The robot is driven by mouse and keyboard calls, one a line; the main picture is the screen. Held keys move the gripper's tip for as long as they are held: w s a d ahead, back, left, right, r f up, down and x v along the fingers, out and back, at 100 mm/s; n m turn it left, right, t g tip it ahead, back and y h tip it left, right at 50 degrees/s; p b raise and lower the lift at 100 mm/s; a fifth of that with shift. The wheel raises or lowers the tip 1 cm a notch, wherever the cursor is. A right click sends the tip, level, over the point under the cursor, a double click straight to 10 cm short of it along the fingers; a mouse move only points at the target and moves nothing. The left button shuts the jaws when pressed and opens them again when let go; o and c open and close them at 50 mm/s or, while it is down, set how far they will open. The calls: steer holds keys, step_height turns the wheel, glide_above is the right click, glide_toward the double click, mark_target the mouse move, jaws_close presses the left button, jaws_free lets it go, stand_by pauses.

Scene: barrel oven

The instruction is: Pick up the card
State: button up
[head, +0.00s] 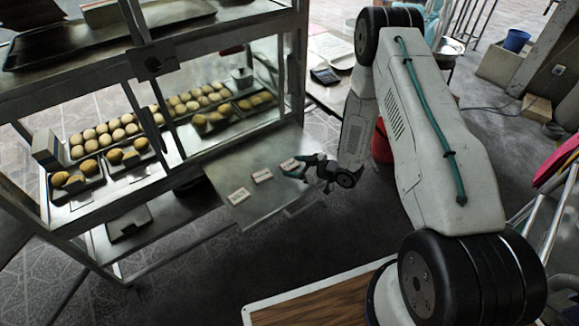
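Several small white cards with dark print lie in a row on the metal shelf (270,205) that sticks out from the glass case. The near card (239,196) and the middle card (262,176) lie flat and clear. The far card (289,164) is at my gripper (293,167). My gripper reaches in from the right, low over the shelf. Its dark fingers look apart, one on each side of the far card. Whether they touch it is too small to tell.
The glass case (150,62) on the left holds trays of round buns (118,128). Behind the shelf is a table with a calculator (325,76). A red bucket (382,143) stands behind my arm. Floor is open in front of the shelf.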

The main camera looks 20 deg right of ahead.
steer(key=c, duration=0.4)
steer(key=shift+c, duration=0.2)
steer(key=shift+r, duration=0.1)
